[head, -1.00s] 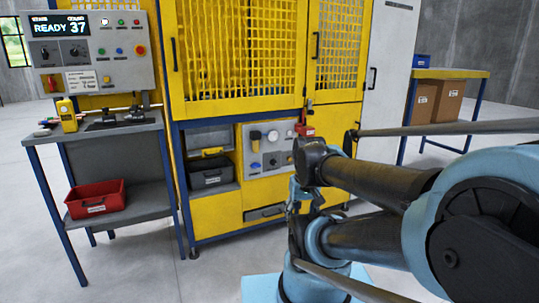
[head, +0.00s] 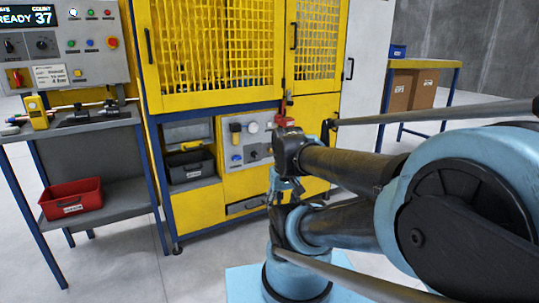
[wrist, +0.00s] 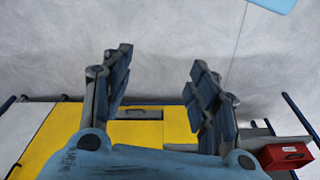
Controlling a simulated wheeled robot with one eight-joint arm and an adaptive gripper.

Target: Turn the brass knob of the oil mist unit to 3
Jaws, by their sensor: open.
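The oil mist unit appears to be among the fittings on a light grey panel (head: 227,142) low in the yellow machine. A yellowish part (head: 236,127), a round gauge (head: 252,127) and a blue knob (head: 237,157) show there. I cannot make out the brass knob or its scale; my arm hides the panel's right side.
A grey bench (head: 68,129) with a red bin (head: 72,198) on its lower shelf stands left. A black case (head: 190,165) sits in the machine's left bay. A red handle (head: 285,120) shows beside my arm. A table (head: 425,64) stands back right. Floor in front is clear.

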